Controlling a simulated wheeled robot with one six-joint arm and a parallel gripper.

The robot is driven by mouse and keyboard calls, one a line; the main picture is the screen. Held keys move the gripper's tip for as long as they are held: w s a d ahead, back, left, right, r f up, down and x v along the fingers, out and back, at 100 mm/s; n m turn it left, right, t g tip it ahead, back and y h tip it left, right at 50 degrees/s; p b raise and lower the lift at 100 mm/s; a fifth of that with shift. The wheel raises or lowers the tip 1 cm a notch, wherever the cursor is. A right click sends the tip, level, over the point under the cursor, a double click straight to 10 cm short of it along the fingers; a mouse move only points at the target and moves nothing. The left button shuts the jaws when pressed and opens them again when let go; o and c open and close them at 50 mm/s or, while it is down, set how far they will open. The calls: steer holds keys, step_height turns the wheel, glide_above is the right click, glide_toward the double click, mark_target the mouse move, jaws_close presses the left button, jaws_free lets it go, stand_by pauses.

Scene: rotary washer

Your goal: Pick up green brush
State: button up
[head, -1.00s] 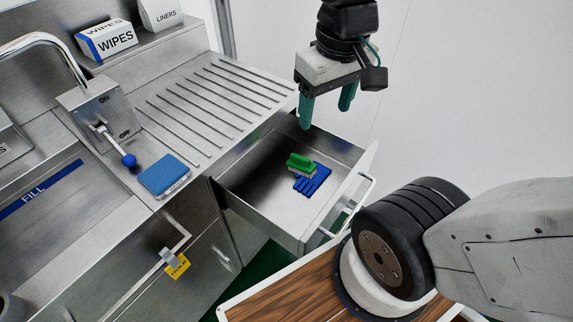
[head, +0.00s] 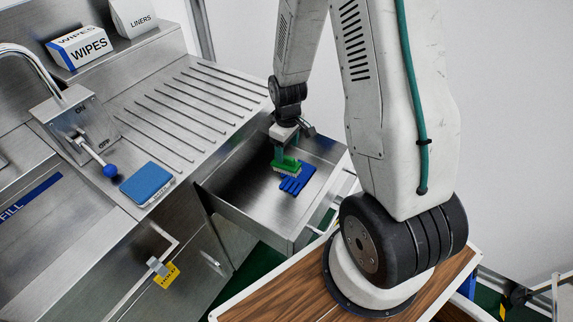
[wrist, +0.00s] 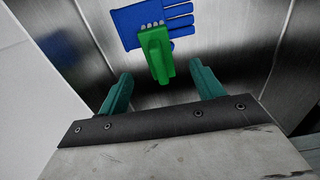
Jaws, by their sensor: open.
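The green brush (head: 286,166) with pale bristles is in the open steel drawer (head: 240,198), beside or partly on a blue glove (head: 298,180). My gripper (head: 284,150) reaches down into the drawer over the brush, and its lower part overlaps the brush in the head view. In the wrist view my gripper (wrist: 159,72) is open with its two teal fingers apart. The green brush (wrist: 156,55) shows just ahead, its near end lined up between the fingertips. I cannot tell the exact height between fingers and brush.
A ribbed steel drainboard (head: 185,105) with a blue sponge-like pad (head: 147,184) lies to the left. A tap lever with a blue knob (head: 110,171) and a WIPES box (head: 80,48) stand further left.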

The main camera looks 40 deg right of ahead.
mark_target(287, 157)
step_height(287, 157, down, 3)
steer(key=shift+w+d+f, duration=0.1)
steer(key=shift+w+f, duration=0.05)
steer(key=shift+f, duration=1.15)
steer(key=shift+w+f, duration=0.1)
steer(key=shift+f, duration=1.2)
steer(key=c, duration=1.2)
steer(key=shift+o, duration=0.2)
steer(key=shift+r, duration=0.2)
